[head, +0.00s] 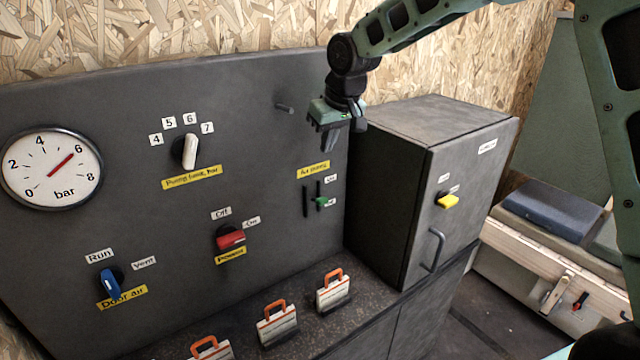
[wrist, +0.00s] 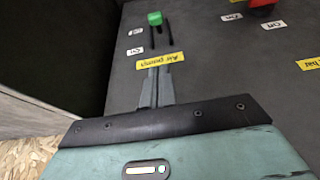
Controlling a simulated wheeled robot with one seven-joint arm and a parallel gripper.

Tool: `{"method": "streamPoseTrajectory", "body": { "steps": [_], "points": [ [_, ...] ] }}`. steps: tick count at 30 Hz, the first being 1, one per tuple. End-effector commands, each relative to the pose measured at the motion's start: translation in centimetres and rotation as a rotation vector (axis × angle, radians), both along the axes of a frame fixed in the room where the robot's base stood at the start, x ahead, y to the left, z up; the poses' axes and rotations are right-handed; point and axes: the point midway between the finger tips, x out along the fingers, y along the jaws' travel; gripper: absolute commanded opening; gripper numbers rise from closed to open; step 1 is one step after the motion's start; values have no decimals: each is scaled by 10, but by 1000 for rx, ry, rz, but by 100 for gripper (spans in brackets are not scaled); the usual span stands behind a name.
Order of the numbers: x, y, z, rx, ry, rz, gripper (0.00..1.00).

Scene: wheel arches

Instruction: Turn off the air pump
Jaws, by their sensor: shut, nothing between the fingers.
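The air pump switch is a small green knob (head: 320,202) on a dark vertical slot, under a yellow air pump label (head: 313,170) on the grey panel. The knob sits at the lower end of its slot, by the lower of two small white labels too small to read surely. My gripper (head: 328,142) is above the yellow label, apart from the knob. In the wrist view, which looks upside down, its fingers (wrist: 155,90) are together and empty, pointing toward the yellow label (wrist: 160,61), with the green knob (wrist: 155,18) beyond it.
A grey cabinet (head: 385,205) with a yellow knob juts out just right of the switch. A red power knob (head: 231,239), white dial (head: 190,151), blue door-air knob (head: 109,283) and gauge (head: 52,168) are to the left.

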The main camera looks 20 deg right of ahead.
Motion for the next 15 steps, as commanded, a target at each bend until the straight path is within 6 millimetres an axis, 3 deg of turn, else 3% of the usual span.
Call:
{"method": "streamPoseTrajectory", "body": {
  "steps": [9, 15],
  "points": [
    [0, 1, -2, 0, 2, 2, 0],
    [7, 5, -24, 0, 5, 4, 0]
  ]
}}
